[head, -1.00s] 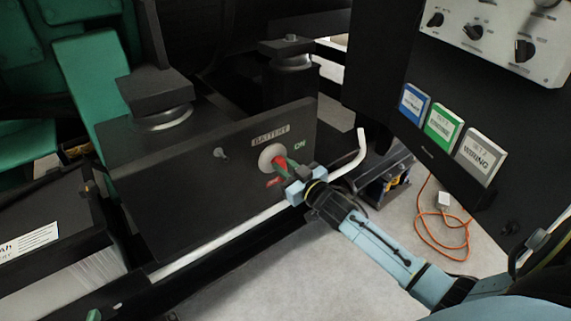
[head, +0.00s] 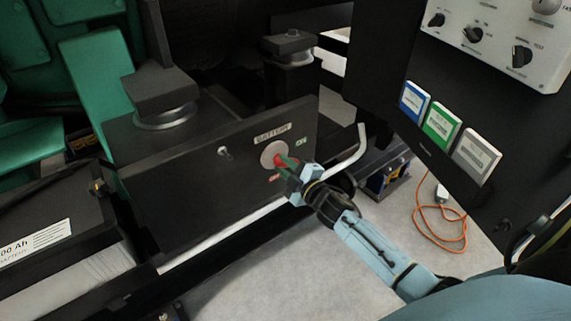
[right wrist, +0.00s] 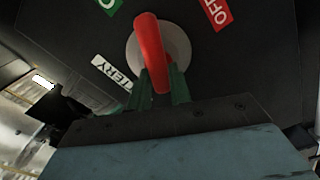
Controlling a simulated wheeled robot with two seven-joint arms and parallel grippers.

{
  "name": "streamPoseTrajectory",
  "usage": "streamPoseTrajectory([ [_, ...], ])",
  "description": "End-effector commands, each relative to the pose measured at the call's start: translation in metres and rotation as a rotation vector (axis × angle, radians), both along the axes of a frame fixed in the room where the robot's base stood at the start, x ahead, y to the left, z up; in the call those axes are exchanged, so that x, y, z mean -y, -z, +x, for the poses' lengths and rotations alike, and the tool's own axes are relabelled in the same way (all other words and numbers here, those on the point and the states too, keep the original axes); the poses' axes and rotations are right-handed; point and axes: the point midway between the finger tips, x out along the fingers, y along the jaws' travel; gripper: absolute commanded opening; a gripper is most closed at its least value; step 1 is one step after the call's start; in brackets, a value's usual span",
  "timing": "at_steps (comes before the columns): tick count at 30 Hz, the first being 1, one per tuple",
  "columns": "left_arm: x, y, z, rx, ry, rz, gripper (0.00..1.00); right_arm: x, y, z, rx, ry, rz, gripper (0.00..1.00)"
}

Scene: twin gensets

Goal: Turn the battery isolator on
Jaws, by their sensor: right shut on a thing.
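The battery isolator is a red handle (right wrist: 152,52) on a round grey disc (head: 273,153), set in a black panel (head: 190,190) with a BATTERY label (head: 272,134). A green ON label (head: 302,142) is right of the disc and a red OFF label (head: 274,177) is below it. In the right wrist view the OFF label (right wrist: 216,12) and the ON label (right wrist: 110,4) lie on either side of the handle. My right gripper (head: 287,166) is shut on the red handle; its green fingers (right wrist: 162,88) straddle it. My left gripper is out of view.
A white bent rail (head: 348,160) runs below and right of the panel. A control box (head: 490,40) with knobs and three coloured cards (head: 441,122) stands at the right. A battery (head: 60,225) is at the left. An orange cable (head: 440,230) lies on the floor.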

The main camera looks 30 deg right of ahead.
Motion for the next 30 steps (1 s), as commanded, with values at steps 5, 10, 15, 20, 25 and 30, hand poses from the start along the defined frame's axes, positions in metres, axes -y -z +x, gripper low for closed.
streamPoseTrajectory([
  [5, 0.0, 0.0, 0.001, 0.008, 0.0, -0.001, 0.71, -0.001, 0.002, 0.0, 0.012, -0.001, -0.158, 0.0],
  [10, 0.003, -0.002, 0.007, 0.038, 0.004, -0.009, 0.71, -0.001, 0.003, 0.0, 0.022, -0.001, -0.289, 0.0],
  [15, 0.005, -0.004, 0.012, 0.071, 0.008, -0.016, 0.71, -0.001, 0.004, 0.0, 0.029, 0.0, -0.388, 0.0],
  [20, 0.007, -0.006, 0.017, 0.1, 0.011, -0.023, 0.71, -0.001, 0.004, 0.0, 0.034, 0.0, -0.451, 0.0],
  [25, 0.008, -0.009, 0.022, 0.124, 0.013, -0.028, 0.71, -0.001, 0.005, 0.0, 0.037, 0.0, -0.484, 0.0],
  [30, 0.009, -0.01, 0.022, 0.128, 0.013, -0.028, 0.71, -0.001, 0.005, 0.0, 0.038, 0.0, -0.497, 0.0],
])
